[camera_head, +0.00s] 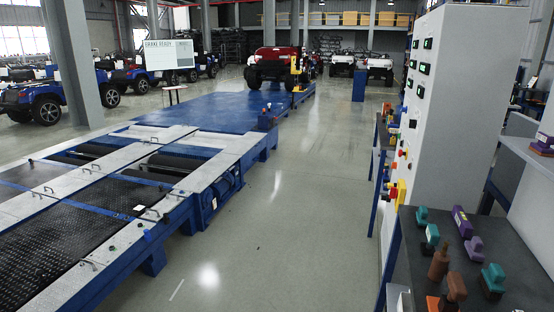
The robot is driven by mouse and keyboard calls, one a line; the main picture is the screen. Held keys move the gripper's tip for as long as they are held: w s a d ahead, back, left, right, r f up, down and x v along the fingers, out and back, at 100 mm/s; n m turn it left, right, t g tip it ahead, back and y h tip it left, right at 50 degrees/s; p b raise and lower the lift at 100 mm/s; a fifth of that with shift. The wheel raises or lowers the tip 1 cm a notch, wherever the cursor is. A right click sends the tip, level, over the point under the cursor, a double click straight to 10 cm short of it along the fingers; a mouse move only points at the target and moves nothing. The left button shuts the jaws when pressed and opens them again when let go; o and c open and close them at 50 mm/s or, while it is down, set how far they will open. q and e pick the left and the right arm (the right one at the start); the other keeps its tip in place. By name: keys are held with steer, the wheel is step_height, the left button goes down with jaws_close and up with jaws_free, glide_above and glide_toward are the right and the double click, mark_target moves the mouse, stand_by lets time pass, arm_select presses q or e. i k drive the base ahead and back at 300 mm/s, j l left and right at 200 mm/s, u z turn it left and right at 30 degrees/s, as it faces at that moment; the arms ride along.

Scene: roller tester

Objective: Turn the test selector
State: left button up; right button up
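A tall white control cabinet (470,85) stands at the right. Its narrow left side carries a column of dark controls with green windows (424,68). Lower on that side are a red button (403,153) and yellow parts (400,190). The cabinet side is seen at a steep angle, so I cannot tell which control is the test selector or how it is set. Neither of my grippers shows in this view.
A blue-framed roller tester (217,160) fills the left. A grey table (415,250) at lower right holds several coloured blocks and a brown bottle-like object (439,264). Clear floor (290,230) lies between them. A red vehicle (270,65) stands behind.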

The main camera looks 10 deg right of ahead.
mark_target(412, 123)
steer(key=i+z, duration=0.25)
steer(key=z, duration=0.15)
steer(key=i+j+z, duration=0.1)
steer(key=z, duration=0.25)
steer(key=i+j+z, duration=0.2)
steer(key=z, duration=0.2)
steer(key=i+j+z, duration=0.35)
steer(key=k+l, duration=0.05)
steer(key=l, duration=0.05)
